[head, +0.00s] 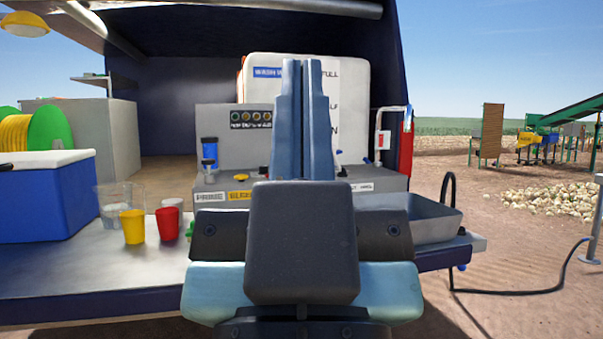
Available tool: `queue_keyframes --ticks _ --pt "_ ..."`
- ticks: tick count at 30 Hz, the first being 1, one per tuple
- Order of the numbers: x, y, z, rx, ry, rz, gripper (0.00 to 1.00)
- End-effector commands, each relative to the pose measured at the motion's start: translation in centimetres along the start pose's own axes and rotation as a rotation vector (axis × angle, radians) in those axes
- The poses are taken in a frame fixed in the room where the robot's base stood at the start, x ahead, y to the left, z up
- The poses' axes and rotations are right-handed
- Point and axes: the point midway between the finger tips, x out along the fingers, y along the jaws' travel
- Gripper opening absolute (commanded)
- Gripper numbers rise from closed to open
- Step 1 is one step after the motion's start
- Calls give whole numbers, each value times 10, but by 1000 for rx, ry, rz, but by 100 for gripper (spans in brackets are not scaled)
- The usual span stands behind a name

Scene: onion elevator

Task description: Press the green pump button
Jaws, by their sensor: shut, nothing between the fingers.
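My gripper (303,66) is in the middle of the head view, its two blue-grey fingers pointing up in the picture, shut and empty. Behind it stands a grey pump unit (222,145) with labels PRIME and ELEC. A row of small round fittings (250,117) sits on its upper face; their colours are too small to tell surely. A small green piece (190,230) shows at the left edge of my gripper, mostly hidden; I cannot tell if it is the button. No green pump button is clearly visible. My gripper hides the unit's middle.
A yellow cup (132,227), a red cup (168,225) and a clear container (113,200) stand on the bench (70,270) at left. A blue cooler (45,205) is further left. A metal basin (425,212) is at right. A white tank (345,95) stands behind.

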Motion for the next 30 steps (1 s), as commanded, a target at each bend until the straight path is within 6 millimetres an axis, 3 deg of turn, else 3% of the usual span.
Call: queue_keyframes --ticks 11,16,23,30 --pt "1 0 -1 0 0 0 0" --pt "12 0 -12 0 0 0 0" --pt "55 0 -52 0 0 0 0" --pt "114 0 -109 1 1 -1 0"
